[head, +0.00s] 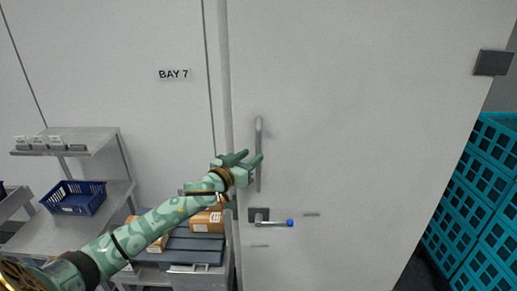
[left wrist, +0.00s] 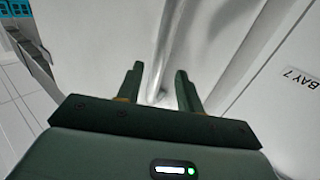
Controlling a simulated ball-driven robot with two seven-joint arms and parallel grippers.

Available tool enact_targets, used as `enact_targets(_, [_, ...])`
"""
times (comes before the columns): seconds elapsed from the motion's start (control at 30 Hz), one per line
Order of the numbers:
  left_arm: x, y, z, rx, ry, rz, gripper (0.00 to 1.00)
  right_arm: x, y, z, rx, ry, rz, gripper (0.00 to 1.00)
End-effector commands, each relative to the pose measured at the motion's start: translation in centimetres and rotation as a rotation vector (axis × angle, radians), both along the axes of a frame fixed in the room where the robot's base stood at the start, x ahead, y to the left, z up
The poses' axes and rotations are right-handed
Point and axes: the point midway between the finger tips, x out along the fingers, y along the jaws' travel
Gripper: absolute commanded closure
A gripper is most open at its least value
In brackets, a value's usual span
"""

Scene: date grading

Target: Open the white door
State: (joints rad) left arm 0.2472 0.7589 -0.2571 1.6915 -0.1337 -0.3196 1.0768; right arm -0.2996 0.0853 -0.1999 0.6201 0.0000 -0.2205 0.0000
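The white door (head: 350,130) fills the right half of the head view, with its left edge against a pale frame strip. A vertical grey bar handle (head: 259,130) is near that edge. Below it is a lever latch (head: 262,217) with a blue tip, lying level. My left gripper (head: 254,158) is at the bar handle's middle. In the left wrist view its two fingers are apart, and the bar handle (left wrist: 172,40) runs down between them, with gaps on both sides. I cannot tell how deep the bar sits. My right gripper is not in view.
A grey shelf rack (head: 88,142) with a blue basket (head: 75,198) stands left. Cardboard boxes (head: 207,221) lie on a dark-topped cart below my left arm. Stacked teal crates (head: 480,200) stand beyond the door's right edge. A "BAY 7" sign (head: 174,74) is on the wall.

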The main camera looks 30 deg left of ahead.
Motion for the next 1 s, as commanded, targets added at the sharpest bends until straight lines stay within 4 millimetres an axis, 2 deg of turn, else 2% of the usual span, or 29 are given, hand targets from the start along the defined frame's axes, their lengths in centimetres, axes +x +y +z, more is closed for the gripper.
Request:
enact_targets(0.1, [2.4,-0.1,0.2,0.000,-0.002,0.002,0.63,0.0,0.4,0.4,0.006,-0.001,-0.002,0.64])
enact_targets(0.23, [4.1,-0.1,0.0,0.000,0.000,0.002,0.63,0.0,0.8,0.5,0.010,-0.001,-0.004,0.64])
enact_targets(0.4, [5.0,-0.2,0.0,0.000,0.000,0.000,0.63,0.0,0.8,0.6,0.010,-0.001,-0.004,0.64])
enact_targets(0.63, [5.0,-0.2,-0.1,0.000,0.000,0.000,0.63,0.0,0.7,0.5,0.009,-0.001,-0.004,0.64])
enact_targets(0.67, [5.0,-0.2,-0.1,0.000,0.000,0.000,0.69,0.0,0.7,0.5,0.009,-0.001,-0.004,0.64])
enact_targets(0.77, [5.0,-0.2,-0.1,0.000,0.000,0.000,0.96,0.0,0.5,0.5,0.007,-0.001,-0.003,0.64])
enact_targets(0.8, [5.0,-0.2,-0.1,0.000,0.000,0.000,1.00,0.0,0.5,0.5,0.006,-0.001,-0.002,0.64])
enact_targets(1.0, [5.0,-0.2,-0.1,0.000,0.001,0.003,1.00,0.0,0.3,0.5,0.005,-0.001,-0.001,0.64])
